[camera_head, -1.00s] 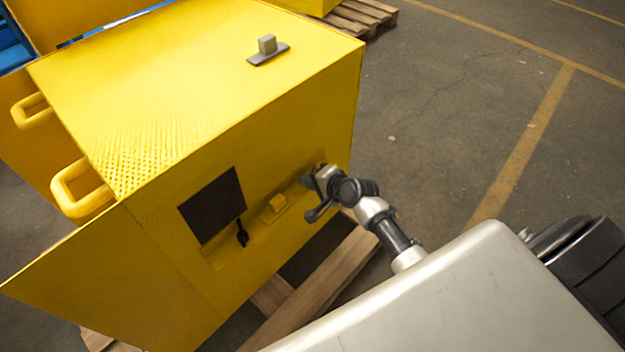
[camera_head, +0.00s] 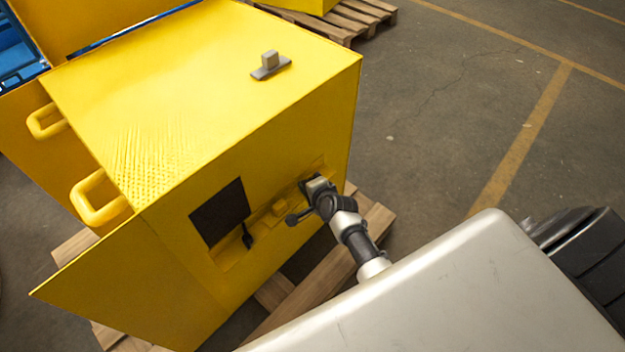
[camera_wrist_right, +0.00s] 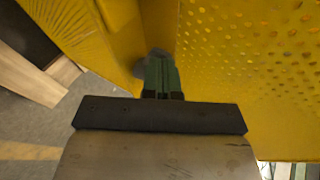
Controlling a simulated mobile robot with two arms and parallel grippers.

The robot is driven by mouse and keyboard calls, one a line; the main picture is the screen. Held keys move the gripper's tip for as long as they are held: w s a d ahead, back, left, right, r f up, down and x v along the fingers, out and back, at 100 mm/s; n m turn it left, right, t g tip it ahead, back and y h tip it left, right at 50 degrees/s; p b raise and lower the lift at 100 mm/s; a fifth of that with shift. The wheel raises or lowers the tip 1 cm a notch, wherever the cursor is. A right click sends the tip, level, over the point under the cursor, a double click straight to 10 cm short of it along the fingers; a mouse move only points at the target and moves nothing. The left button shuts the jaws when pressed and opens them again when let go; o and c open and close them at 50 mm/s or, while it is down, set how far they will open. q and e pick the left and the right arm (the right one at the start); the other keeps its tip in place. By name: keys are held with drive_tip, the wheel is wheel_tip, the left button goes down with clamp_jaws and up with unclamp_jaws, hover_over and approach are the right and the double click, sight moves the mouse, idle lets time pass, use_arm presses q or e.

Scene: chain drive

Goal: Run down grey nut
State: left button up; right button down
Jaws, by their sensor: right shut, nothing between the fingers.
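My right gripper (camera_head: 312,186) is at the recessed slot in the front face of the yellow housing (camera_head: 300,120), near its right end. In the right wrist view the gripper's dark green fingers (camera_wrist_right: 161,78) are together and point into a corner between yellow walls. A small grey rounded piece (camera_wrist_right: 157,53) shows just at or beyond the fingertips. It may be the grey nut, but the fingers cover most of it, and I cannot tell whether they touch it. In the head view the nut is hidden behind the gripper. My left gripper is not in view.
A yellow block (camera_head: 281,207) sits in the slot left of the gripper, with a dark square opening (camera_head: 220,212) beyond. Yellow handles (camera_head: 98,200) stick out left. Wooden pallet boards (camera_head: 335,265) lie below; floor at right is clear.

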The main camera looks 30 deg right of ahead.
drive_tip(key=shift+w+a+r, duration=0.1)
drive_tip(key=shift+w, duration=0.1)
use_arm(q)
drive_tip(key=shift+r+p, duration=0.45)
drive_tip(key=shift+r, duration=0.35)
use_arm(e)
drive_tip(key=shift+w+a, duration=0.4)
drive_tip(key=shift+w, duration=0.05)
drive_tip(key=shift+w+a, duration=0.1)
drive_tip(key=shift+w, duration=0.1)
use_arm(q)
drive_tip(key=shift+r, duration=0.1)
